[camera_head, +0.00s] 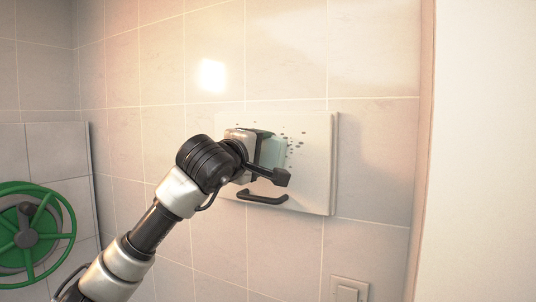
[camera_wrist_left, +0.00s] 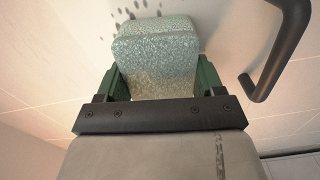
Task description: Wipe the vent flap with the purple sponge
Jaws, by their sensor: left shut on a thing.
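The vent flap (camera_head: 316,180) is a cream square panel on the tiled wall, with a black handle (camera_head: 262,197) low on it. Dark specks (camera_head: 298,141) mark the flap right of my gripper. My left gripper (camera_head: 264,149) is in front of the flap, shut on a sponge (camera_head: 275,153). The sponge looks pale green, not purple. In the left wrist view the sponge (camera_wrist_left: 157,62) sits between the green fingers of the gripper (camera_wrist_left: 160,82), with specks beyond its far edge. I cannot tell whether it touches the flap. My arm hides the flap's left part. My right gripper is not in view.
The flap's handle (camera_wrist_left: 279,52) juts out close to the right of the gripper in the left wrist view. A green valve wheel (camera_head: 62,205) is at the lower left. A pale switch plate (camera_head: 348,291) is below the flap. The wall above is clear.

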